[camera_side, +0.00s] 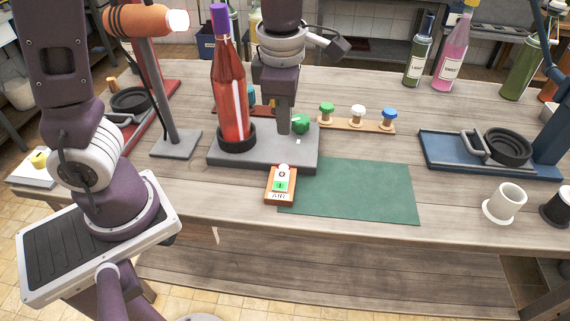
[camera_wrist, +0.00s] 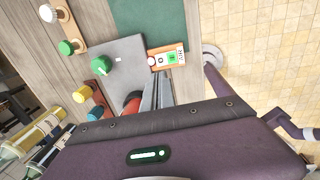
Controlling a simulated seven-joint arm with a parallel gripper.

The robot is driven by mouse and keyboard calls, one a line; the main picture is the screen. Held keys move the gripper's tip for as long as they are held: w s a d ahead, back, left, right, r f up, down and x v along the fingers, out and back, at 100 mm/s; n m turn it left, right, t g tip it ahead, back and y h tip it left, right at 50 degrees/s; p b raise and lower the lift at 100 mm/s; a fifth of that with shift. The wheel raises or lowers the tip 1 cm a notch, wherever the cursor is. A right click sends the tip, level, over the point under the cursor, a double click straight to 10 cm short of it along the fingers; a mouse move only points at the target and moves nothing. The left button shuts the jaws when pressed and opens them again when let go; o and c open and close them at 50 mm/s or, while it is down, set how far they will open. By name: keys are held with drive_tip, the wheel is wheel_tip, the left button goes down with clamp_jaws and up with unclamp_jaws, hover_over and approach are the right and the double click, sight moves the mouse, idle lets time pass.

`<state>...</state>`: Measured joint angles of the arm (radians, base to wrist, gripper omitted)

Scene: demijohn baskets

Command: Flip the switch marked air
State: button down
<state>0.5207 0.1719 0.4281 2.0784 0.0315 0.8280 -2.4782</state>
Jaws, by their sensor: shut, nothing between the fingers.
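The air switch (camera_side: 280,186) is a small orange box marked AIR, with a white part marked 0 and a green part marked I. It lies on the table in front of a grey base and by the green mat's left corner. It also shows in the wrist view (camera_wrist: 168,57), just beyond my fingers. I cannot tell which way its rocker is set. My gripper (camera_side: 284,130) is shut and empty, pointing down above the grey base, behind the switch and apart from it. Its fingers also show in the wrist view (camera_wrist: 160,78).
The grey base (camera_side: 262,160) holds a tall red bottle (camera_side: 229,95) left of my gripper and a green knob (camera_side: 300,124) close on its right. A rack with green, white and blue stoppers (camera_side: 357,125) stands behind.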

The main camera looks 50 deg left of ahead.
sight(285, 175)
drive_tip(key=f, duration=0.9)
drive_tip(key=w+a+f, duration=0.1)
drive_tip(key=f, duration=0.3)
drive_tip(key=shift+a+f, duration=0.1)
drive_tip(key=shift+f, duration=0.1)
drive_tip(key=shift+f, duration=0.15)
drive_tip(key=shift+s+d+r, duration=0.2)
drive_tip(key=shift+s+d, duration=0.3)
